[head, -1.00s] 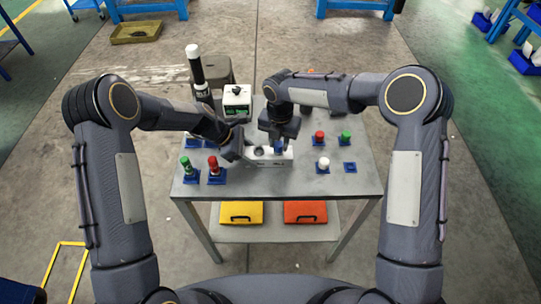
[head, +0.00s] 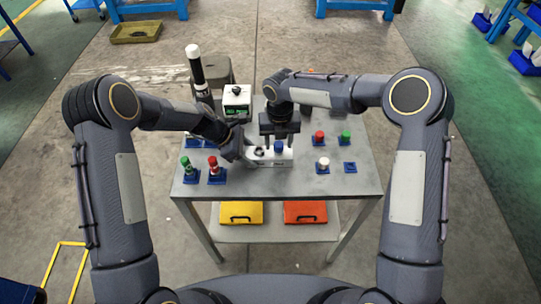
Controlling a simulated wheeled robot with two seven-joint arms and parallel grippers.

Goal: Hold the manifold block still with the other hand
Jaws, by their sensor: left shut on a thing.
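The manifold block (head: 270,161) is a pale block near the middle of the table (head: 330,185). A blue-topped part (head: 279,147) stands upright in its right side, and a dark round opening shows on its left side. My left gripper (head: 247,154) is shut on the left end of the block; its fingertips are partly hidden. My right gripper (head: 280,143) is above the block's right side, its two fingers apart, one on each side of the blue top. I see no finger touching it.
Red-topped (head: 319,137), green-topped (head: 345,137) and white-topped (head: 323,163) parts stand in blue holders at right, beside an empty blue holder (head: 350,168). Green (head: 186,168) and red (head: 213,168) ones stand at left.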

